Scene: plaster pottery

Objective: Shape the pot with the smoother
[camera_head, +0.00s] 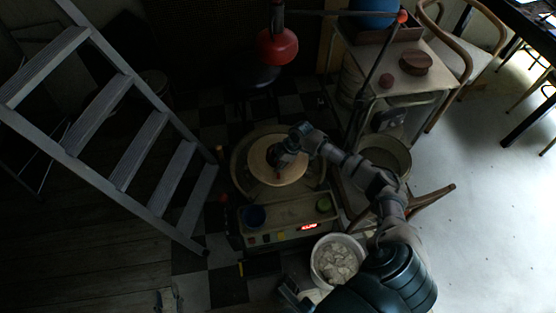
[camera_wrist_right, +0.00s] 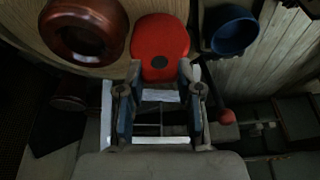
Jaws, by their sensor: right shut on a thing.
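The pot (camera_wrist_right: 84,28) is a glossy reddish-brown round vessel at the upper left of the right wrist view. In the head view it is small and dark on the pale round wheel head (camera_head: 262,174), partly hidden by my right gripper (camera_head: 285,153). In the wrist view, my right gripper (camera_wrist_right: 160,82) is shut on a red, rounded smoother (camera_wrist_right: 160,42) with a dark spot. The smoother is beside the pot; I cannot tell whether they touch. I cannot make out my left gripper clearly in the dark lower part of the head view.
A blue bowl (camera_head: 254,215) stands on the wheel's base, and also shows in the wrist view (camera_wrist_right: 234,30). A white bucket (camera_head: 338,262) with pale lumps stands in front. A ladder (camera_head: 105,130) is at left; a side table (camera_head: 430,75) is behind at right.

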